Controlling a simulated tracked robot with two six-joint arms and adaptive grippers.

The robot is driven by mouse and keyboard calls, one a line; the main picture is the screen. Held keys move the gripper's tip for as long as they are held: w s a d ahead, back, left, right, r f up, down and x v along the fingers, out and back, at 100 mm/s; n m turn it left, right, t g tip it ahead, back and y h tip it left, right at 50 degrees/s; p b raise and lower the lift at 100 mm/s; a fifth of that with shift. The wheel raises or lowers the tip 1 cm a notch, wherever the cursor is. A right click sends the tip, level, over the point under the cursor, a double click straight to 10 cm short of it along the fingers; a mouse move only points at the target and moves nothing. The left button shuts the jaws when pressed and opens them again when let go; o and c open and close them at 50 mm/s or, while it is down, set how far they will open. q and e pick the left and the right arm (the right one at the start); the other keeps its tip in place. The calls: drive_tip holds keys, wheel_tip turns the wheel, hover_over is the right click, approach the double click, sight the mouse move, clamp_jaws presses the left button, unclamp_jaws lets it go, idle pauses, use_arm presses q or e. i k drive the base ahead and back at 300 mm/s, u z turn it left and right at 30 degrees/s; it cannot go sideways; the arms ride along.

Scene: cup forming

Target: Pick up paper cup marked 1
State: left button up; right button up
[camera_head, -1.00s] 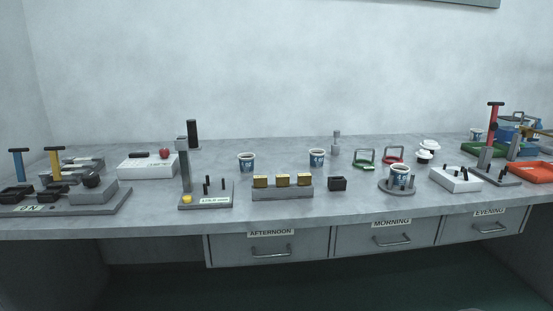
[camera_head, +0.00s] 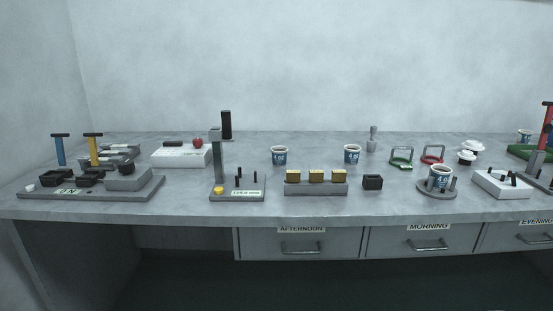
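Several white-and-blue paper cups stand on the grey bench. One paper cup (camera_head: 279,156) is left of centre near the back, and another paper cup (camera_head: 352,155) is right of it. A third paper cup (camera_head: 440,178) stands on a round grey base with short posts. A further paper cup (camera_head: 524,136) is at the far right back. The marks on the cups are too small to read, so I cannot tell which is marked 1. Neither of my grippers is in view.
A grey block with yellow pieces (camera_head: 316,189) and a dark small box (camera_head: 372,182) stand in front of the cups. A tall post stand (camera_head: 219,170) is to the left. A white pegged block (camera_head: 503,184) is at the right. Drawers (camera_head: 302,243) sit below the bench edge.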

sight(279, 153)
drive_tip(key=z, duration=1.65)
drive_tip(key=i, duration=0.15)
drive_tip(key=u, duration=3.4)
drive_tip(key=k, duration=1.65)
drive_tip(key=z, duration=0.65)
drive_tip(key=i, duration=1.65)
drive_tip(key=z, duration=0.05)
